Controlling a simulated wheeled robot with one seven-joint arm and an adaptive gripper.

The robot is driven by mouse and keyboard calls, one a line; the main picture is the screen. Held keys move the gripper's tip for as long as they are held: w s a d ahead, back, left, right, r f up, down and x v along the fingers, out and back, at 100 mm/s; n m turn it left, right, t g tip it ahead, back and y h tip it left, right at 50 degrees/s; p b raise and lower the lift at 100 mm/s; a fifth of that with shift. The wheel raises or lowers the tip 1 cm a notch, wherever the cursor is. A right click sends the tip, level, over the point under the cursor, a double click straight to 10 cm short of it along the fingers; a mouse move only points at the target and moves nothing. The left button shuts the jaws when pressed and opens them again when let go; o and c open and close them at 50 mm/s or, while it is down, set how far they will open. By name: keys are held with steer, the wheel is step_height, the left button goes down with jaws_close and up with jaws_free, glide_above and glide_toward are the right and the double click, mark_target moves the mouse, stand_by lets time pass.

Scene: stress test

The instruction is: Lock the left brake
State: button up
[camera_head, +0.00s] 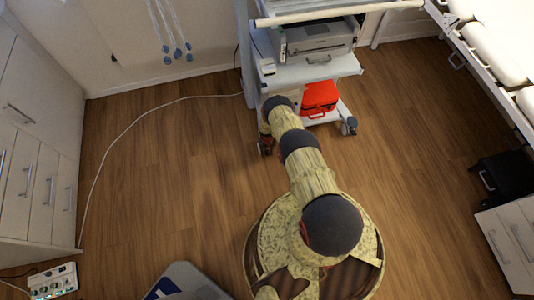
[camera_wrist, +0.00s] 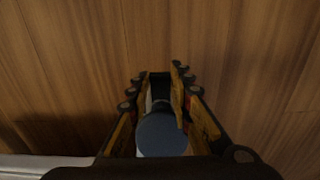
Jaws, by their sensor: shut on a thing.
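A white wheeled cart (camera_head: 300,74) stands at the back wall. My arm reaches to its front left corner, where my gripper (camera_head: 266,140) is low over the floor at the left caster. My arm and gripper mostly hide the left caster and its brake in the head view. In the wrist view, my gripper (camera_wrist: 157,80) has its fingers on both sides of a blue-grey round part of the left caster (camera_wrist: 162,135) and is shut on it. The brake lever's position cannot be made out. The right caster (camera_head: 349,126) stands clear of my gripper.
The cart carries a printer (camera_head: 318,38) and a red case (camera_head: 319,97) on its lower shelf. A white cable (camera_head: 130,125) runs across the floor at left. A bed (camera_head: 490,60) and a black case (camera_head: 505,175) stand at right. Wood floor is open on both sides.

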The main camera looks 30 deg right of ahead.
steer(key=shift+s, duration=0.1)
jaws_close()
steer(key=shift+s+a+f+t+h+p, duration=0.1)
steer(key=shift+s+f+t+h+p, duration=0.15)
steer(key=shift+t+p, duration=0.3)
steer(key=shift+s+f+t+h+p, duration=0.15)
steer(key=shift+f+t+p, duration=0.15)
steer(key=shift+t, duration=0.35)
steer(key=shift+f+t+h+b, duration=0.3)
steer(key=shift+f+t, duration=0.25)
steer(key=shift+t, duration=0.55)
steer(key=shift+f+t+b, duration=0.35)
steer(key=shift+t+b, duration=0.2)
steer(key=shift+t, duration=0.45)
steer(key=shift+h, duration=0.3)
steer(key=o, duration=0.9)
jaws_free()
steer(key=shift+c, duration=0.2)
steer(key=shift+o, duration=0.3)
steer(key=shift+r, duration=0.1)
